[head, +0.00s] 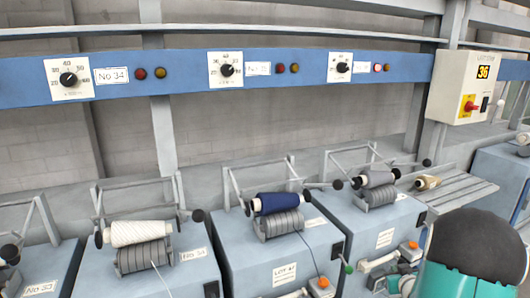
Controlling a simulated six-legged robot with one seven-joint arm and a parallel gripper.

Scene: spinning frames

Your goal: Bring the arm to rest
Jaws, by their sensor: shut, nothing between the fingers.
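My gripper does not show in the head view. A large black rounded cap on a teal body fills the lower right corner; it looks like part of my own arm, close to the camera. It hides part of the machine behind it. Where my fingers are cannot be seen.
A blue rail (190,72) with dials and lamps runs above. A control box (462,87) reading 36 is at right, above a slatted shelf (455,192).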

